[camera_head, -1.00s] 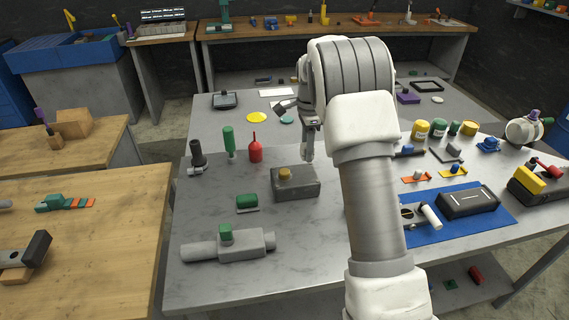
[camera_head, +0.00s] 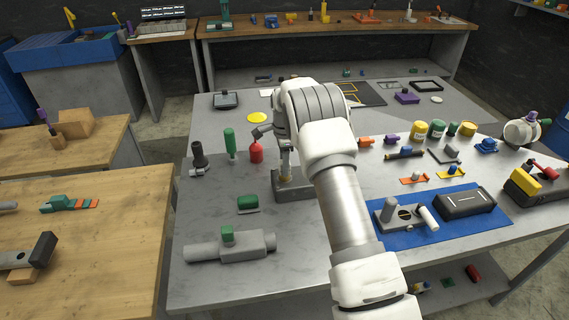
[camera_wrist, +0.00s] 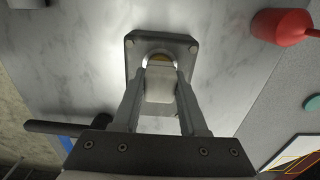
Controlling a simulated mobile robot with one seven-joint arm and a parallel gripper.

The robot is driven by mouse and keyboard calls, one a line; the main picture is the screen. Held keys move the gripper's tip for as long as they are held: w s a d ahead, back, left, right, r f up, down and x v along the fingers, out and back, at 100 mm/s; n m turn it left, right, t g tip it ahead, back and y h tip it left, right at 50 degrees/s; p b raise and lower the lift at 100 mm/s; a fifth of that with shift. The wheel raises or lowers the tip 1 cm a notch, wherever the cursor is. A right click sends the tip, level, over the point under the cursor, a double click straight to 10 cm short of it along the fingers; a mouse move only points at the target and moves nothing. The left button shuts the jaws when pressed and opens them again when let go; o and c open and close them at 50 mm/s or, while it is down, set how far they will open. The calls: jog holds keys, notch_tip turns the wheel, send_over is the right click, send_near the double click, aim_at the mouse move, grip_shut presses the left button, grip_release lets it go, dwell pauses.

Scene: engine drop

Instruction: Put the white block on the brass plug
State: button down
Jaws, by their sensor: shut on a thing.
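The brass plug (camera_wrist: 160,57) sits on top of a grey metal housing (camera_head: 296,194) on the steel table. In the wrist view the housing (camera_wrist: 190,46) shows bolts at its corners. My gripper (camera_wrist: 161,72) is shut on the white block (camera_wrist: 160,85), which shows pale between the two fingers. The block overlaps the plug and hides most of it, so I cannot tell whether they touch. In the head view my gripper (camera_head: 286,166) is right over the housing, and the arm partly covers both block and plug.
A red bottle-shaped tool (camera_head: 256,153) and a green-handled tool (camera_head: 229,142) stand left of the housing. A green-topped part (camera_head: 248,203) and a grey pipe fitting (camera_head: 230,245) lie nearer the front. A blue mat (camera_head: 455,222) with parts lies to the right.

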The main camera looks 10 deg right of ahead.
jog(key=c, duration=0.9)
grip_release()
jog(key=shift+f, duration=0.15)
jog(key=o, duration=0.5)
jog(key=shift+c, duration=0.2)
